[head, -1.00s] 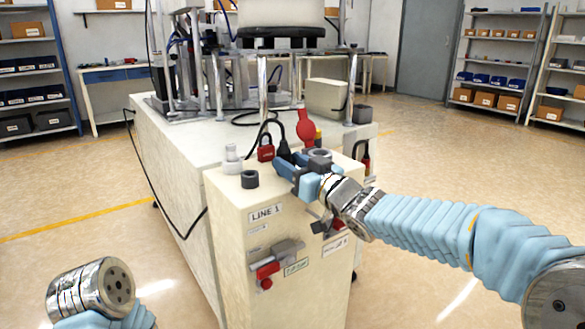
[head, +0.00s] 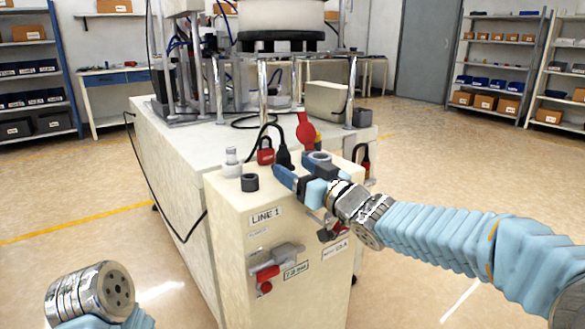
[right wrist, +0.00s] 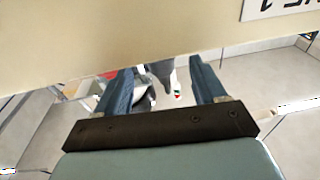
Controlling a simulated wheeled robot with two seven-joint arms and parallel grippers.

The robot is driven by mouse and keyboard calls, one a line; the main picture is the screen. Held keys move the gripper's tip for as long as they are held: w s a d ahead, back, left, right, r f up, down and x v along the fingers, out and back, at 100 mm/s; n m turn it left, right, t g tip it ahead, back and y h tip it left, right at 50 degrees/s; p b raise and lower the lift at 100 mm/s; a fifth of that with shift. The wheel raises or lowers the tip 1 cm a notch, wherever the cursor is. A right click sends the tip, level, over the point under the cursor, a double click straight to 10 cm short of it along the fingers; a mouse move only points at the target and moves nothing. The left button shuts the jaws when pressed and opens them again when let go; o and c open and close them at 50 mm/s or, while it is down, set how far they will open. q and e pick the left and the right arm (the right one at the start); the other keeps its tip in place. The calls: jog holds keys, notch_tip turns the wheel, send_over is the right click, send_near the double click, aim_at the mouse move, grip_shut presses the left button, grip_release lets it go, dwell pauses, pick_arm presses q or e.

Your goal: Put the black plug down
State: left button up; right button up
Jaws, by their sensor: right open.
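The black plug (head: 283,158) is in the head view on the top of the beige LINE 1 cabinet (head: 228,190), with its black cable arching up behind it. It looks upright, just beyond my right gripper (head: 292,165). The blue fingers of that gripper are apart, close to the plug, and I see no grip on it. In the right wrist view the open fingers (right wrist: 160,82) frame dark and grey shapes; I cannot tell which is the plug. The plug's lower end is partly hidden by the fingers.
Floor to the right is free.

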pick_arm(q)
jog(key=shift+f+b, duration=0.3)
jog(key=shift+f, duration=0.1)
pick_arm(e)
jog(key=v, duration=1)
jog(key=shift+s, duration=0.15)
